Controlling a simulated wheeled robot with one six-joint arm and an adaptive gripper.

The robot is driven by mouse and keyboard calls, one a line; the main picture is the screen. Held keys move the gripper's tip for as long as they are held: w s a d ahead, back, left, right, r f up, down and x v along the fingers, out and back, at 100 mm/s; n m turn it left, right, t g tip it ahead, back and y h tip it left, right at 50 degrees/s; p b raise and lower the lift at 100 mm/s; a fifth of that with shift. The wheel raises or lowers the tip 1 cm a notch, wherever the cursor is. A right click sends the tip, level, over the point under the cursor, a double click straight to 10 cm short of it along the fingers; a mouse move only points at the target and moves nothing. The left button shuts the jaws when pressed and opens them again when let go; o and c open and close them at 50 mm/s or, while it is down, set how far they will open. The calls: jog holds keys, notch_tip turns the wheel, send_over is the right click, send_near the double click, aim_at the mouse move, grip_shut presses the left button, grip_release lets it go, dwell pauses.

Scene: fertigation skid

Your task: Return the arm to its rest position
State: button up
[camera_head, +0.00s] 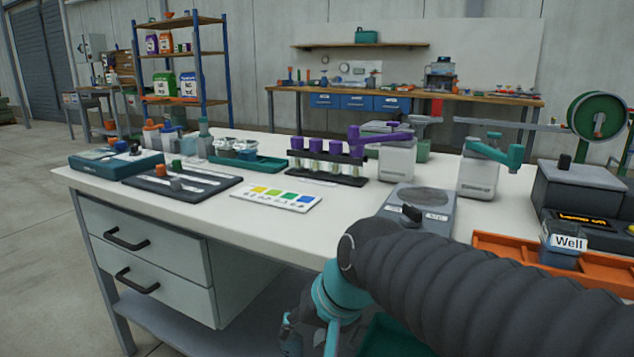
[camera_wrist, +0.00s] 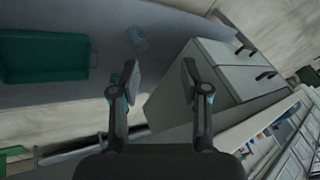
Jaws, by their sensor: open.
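My arm, with a dark ribbed sleeve, reaches in from the lower right in the head view and bends down in front of the table's front edge. My gripper (camera_wrist: 158,88) is open and empty in the wrist view, its two dark fingers spread apart. In the head view only part of the wrist and gripper (camera_head: 300,330) shows, low beside the lower shelf, and its fingertips are hard to make out. The wrist view looks toward the lower shelf (camera_wrist: 100,100) and the drawer cabinet (camera_wrist: 200,85).
The white table (camera_head: 340,205) carries a rack of purple-capped tubes (camera_head: 328,163), a colour chart (camera_head: 276,198), a grey stirrer plate (camera_head: 418,205) and an orange tray (camera_head: 510,257) with a jar labelled Well (camera_head: 562,245). A green bin (camera_wrist: 45,55) sits on the lower shelf. The floor at left is clear.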

jog(key=s+d+h+p, duration=0.1)
jog(key=s+d, duration=0.3)
jog(key=d, duration=0.4)
jog(key=s+d+t+h+p, duration=0.1)
jog(key=s+d+h+p, duration=0.1)
jog(key=s+d, duration=0.3)
jog(key=d+h, duration=0.1)
jog(key=d, duration=0.3)
jog(key=shift+d+p, duration=0.3)
jog(key=shift+s, duration=0.1)
dwell(1.1)
